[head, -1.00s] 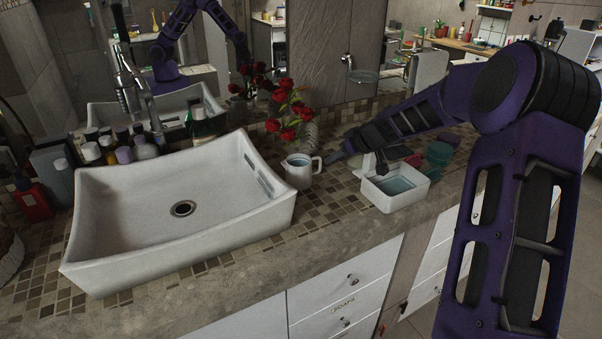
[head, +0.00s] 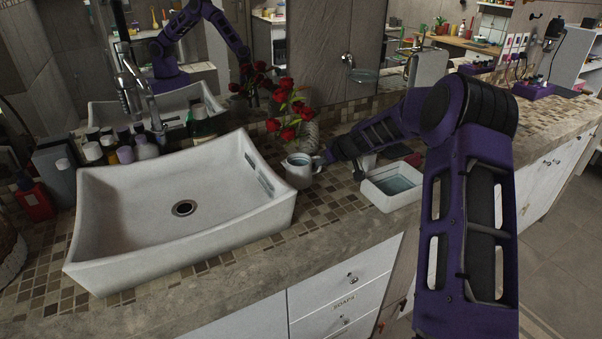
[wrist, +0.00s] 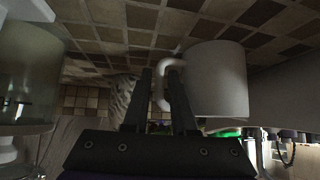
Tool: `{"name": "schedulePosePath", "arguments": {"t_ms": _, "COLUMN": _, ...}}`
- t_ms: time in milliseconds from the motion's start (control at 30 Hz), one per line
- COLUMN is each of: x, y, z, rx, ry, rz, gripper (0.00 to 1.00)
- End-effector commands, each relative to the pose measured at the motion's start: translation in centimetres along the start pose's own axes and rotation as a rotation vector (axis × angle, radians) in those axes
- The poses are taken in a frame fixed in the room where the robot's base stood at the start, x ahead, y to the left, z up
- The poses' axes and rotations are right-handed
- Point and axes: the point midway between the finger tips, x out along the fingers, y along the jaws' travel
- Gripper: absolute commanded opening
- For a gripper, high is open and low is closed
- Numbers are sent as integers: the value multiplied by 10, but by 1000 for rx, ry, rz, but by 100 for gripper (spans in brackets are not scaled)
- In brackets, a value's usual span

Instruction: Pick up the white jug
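The white jug (head: 298,173) stands upright on the tiled counter, just right of the sink, with its handle facing right. My gripper (head: 323,160) reaches in low from the right at the handle side. In the wrist view the jug's body (wrist: 218,82) is right of the fingers. My gripper's two dark fingers (wrist: 161,78) are apart, with the handle (wrist: 159,88) showing in the gap between them. Whether either finger touches the handle cannot be told. The fingertips are small in the head view.
The large white sink (head: 120,215) is left of the jug. Red flowers (head: 287,122) in a vase stand behind it. A white square container (head: 392,195) sits to the right, under my arm. Bottles (head: 125,150) line the wall behind the sink, below the mirror.

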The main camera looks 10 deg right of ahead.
Motion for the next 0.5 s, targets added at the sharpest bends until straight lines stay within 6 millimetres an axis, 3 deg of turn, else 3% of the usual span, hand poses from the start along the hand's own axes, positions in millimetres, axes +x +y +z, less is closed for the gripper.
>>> {"name": "schedulePosePath", "arguments": {"t_ms": 33, "x": 0, "y": 0, "z": 0, "rx": 0, "ry": 0, "rz": 0, "gripper": 15}}
{"name": "schedulePosePath", "arguments": {"t_ms": 133, "x": 0, "y": 0, "z": 0, "rx": 0, "ry": 0, "rz": 0, "gripper": 0}}
{"name": "schedulePosePath", "arguments": {"t_ms": 500, "x": 0, "y": 0, "z": 0, "rx": 0, "ry": 0, "rz": -1, "gripper": 0}}
